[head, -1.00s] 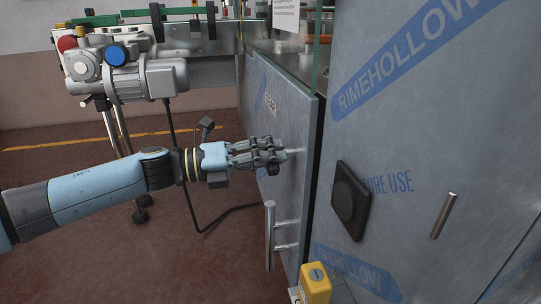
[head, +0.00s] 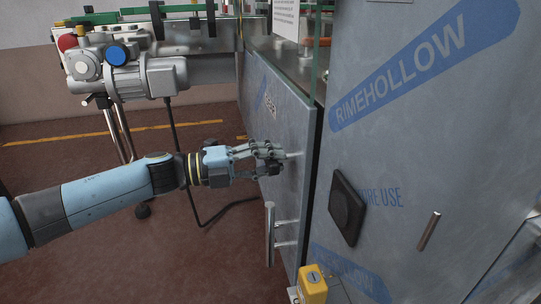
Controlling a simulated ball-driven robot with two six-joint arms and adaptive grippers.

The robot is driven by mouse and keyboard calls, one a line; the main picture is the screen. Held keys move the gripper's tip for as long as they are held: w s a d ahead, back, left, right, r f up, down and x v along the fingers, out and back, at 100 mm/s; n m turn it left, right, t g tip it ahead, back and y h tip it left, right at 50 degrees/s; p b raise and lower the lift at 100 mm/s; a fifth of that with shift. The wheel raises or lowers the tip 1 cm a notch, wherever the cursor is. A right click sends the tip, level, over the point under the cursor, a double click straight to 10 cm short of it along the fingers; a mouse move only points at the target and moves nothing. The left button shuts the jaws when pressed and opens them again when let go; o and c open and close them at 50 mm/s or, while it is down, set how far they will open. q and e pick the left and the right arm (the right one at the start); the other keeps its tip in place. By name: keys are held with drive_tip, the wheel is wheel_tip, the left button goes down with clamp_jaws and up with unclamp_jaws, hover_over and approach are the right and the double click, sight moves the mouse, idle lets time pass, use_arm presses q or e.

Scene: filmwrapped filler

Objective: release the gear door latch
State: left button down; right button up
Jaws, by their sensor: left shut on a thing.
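The gear door (head: 283,190) is a grey panel with a small "GEAR" label, and it looks closed against the cabinet. Its latch (head: 294,155) is a small pale piece near the door's right edge; only its outer end shows beyond my fingers. My left gripper (head: 272,158) comes in from the left and is shut on the latch, with its fingers hiding most of it. My right gripper is not in view.
A vertical bar handle (head: 270,235) sits lower on the gear door. A yellow switch box (head: 313,285) stands below it. The wrapped cabinet (head: 420,150) at right has a black square pad (head: 347,207). A grey motor (head: 140,78) stands behind my arm.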

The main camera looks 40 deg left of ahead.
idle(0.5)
use_arm(q)
drive_tip(key=c, duration=1.1)
unclamp_jaws()
drive_tip(key=v, duration=1.2)
